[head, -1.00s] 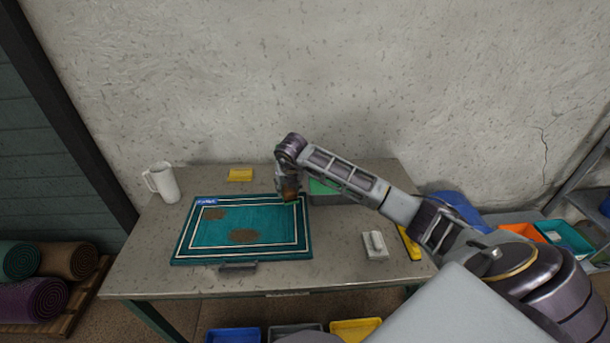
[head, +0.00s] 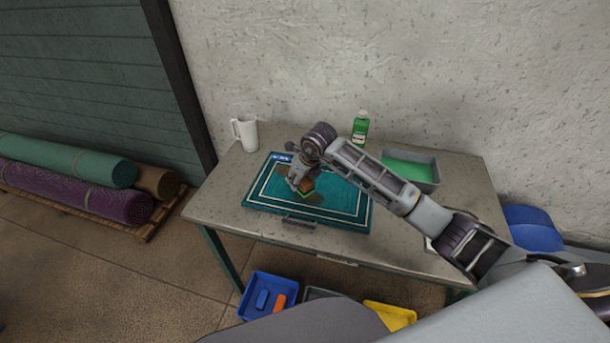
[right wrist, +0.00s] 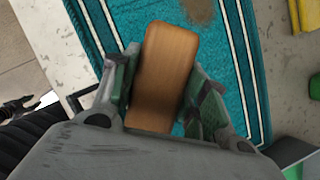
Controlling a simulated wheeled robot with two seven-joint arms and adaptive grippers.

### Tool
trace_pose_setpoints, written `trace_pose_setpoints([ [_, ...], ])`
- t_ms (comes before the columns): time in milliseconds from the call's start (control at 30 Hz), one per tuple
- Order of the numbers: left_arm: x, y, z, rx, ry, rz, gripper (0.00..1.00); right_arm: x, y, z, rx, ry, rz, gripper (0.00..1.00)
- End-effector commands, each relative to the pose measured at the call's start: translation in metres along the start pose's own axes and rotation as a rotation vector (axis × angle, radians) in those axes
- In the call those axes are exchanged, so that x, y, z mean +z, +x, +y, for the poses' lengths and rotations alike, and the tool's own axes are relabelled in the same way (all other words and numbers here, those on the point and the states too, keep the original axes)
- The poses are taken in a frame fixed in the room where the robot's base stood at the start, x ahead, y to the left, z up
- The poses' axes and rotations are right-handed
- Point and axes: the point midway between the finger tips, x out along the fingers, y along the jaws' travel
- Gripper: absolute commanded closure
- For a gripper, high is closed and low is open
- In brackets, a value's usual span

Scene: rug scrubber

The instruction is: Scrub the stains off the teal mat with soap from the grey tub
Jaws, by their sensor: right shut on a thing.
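The teal mat (head: 340,206) with white border lines lies on the table. Brown stains show on it: one (head: 313,199) beside my right gripper, and another (head: 285,169) further back, partly covered. My right gripper (head: 303,184) points down over the left-middle of the mat, shut on a wooden-backed brush (right wrist: 165,70). The brush's underside is hidden, so I cannot tell whether it touches the mat. A stain (right wrist: 199,10) lies ahead of it in the right wrist view. The grey tub (head: 424,187) holding green soap (head: 407,169) stands right of the mat, behind my arm. My left gripper is out of view.
A white mug (head: 246,133) stands at the table's back left, and a green bottle (head: 360,127) at the back. A blue bin (head: 268,295) and a yellow bin (head: 390,315) sit below the front edge. Rolled mats (head: 80,190) lie on a pallet at left.

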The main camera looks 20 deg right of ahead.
Motion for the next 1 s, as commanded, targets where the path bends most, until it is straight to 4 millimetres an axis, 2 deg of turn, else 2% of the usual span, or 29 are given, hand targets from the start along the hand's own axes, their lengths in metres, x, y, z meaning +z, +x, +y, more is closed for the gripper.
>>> trace_pose_setpoints([
  [367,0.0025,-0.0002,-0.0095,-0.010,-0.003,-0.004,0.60,0.0002,-0.0018,0.0038,0.100,-0.239,-0.001,0.86],
  [800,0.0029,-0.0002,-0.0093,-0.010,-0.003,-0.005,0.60,-0.0001,-0.0022,0.0044,0.206,-0.498,-0.001,0.86],
  [1000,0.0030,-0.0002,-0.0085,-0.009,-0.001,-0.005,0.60,-0.0002,-0.0020,0.0045,0.232,-0.560,0.000,0.86],
])
